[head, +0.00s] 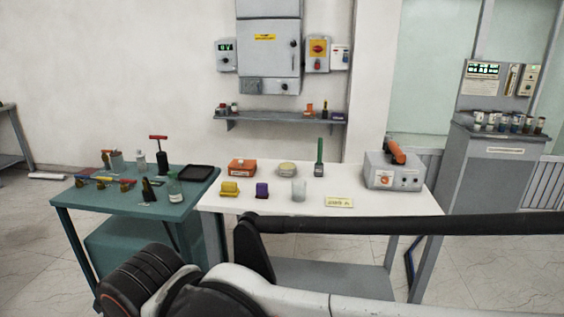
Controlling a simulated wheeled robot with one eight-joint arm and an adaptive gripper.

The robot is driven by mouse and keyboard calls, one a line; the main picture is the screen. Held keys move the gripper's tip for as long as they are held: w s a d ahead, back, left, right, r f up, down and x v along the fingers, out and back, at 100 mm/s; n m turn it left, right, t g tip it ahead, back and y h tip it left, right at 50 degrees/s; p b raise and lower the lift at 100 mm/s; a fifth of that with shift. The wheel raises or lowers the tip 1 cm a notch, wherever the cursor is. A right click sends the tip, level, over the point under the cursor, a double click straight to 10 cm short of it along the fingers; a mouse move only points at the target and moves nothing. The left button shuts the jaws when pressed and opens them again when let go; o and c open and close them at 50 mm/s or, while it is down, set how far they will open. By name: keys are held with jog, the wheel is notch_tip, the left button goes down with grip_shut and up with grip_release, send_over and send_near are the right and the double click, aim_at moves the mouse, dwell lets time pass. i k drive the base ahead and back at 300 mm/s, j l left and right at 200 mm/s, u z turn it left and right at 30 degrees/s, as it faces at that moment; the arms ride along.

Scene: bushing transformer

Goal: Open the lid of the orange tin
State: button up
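The orange tin (242,168) sits near the back left of the white table. It is a low box, and its lid looks shut, though it is too small to be certain. My gripper is not in this view. Links of my own arm cross the bottom of the picture, in front of the table.
On the white table (375,210) are a yellow block (229,189), a purple block (262,190), a round pale dish (287,168), a clear cup (299,189), a green upright tool (319,158) and a grey device (392,172). A teal table (196,199) with bottles adjoins on the left.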

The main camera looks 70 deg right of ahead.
aim_at(235, 163)
jog(key=z, duration=1.75)
jog(key=i, duration=0.3)
